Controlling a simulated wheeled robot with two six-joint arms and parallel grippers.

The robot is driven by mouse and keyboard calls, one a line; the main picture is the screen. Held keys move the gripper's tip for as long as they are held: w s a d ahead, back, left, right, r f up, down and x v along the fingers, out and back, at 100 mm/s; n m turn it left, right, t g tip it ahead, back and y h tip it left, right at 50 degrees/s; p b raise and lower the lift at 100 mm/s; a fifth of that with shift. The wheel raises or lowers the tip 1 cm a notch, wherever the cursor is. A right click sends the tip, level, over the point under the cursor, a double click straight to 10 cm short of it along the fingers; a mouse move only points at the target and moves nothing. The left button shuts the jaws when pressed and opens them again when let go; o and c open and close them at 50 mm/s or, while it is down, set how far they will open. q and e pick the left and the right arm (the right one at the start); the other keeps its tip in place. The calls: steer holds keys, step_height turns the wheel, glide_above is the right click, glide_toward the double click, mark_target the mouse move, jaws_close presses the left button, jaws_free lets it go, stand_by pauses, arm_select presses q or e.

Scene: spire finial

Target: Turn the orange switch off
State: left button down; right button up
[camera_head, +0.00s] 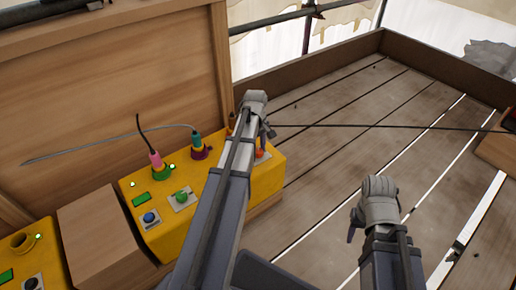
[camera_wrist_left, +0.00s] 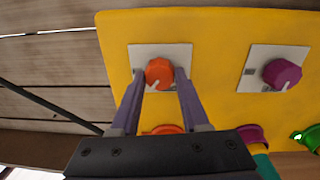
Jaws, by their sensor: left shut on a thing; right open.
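The orange switch (camera_wrist_left: 159,72) is a round knob on a white plate (camera_wrist_left: 146,51) in the left wrist view. A white pointer mark shows at its lower left edge. My left gripper's fingers (camera_wrist_left: 161,76) are on either side of the knob and shut on it. In the head view, the orange switch (camera_head: 260,154) shows at the right end of the yellow panel (camera_head: 230,188), partly hidden by my left gripper (camera_head: 267,133) and arm. My right gripper (camera_head: 357,222) is open and empty above the deck, right of the panel.
A purple knob (camera_wrist_left: 283,73) on its own white plate is right of the orange one. Green (camera_head: 181,197) and blue (camera_head: 149,217) controls share the panel. Plugs with cables (camera_head: 155,160) stand along its back. The plank deck (camera_head: 340,140) is mostly clear.

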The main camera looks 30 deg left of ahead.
mark_target(258, 151)
arm_select(q)
steer(key=n, duration=0.7)
stand_by(0.6)
steer(key=shift+c, duration=2)
jaws_free()
steer(key=shift+r, duration=0.1)
steer(key=r+p, duration=0.7)
steer(key=p, duration=0.1)
steer(key=shift+s+d+r, duration=0.1)
steer(key=shift+s+r, duration=0.1)
steer(key=shift+r, duration=0.15)
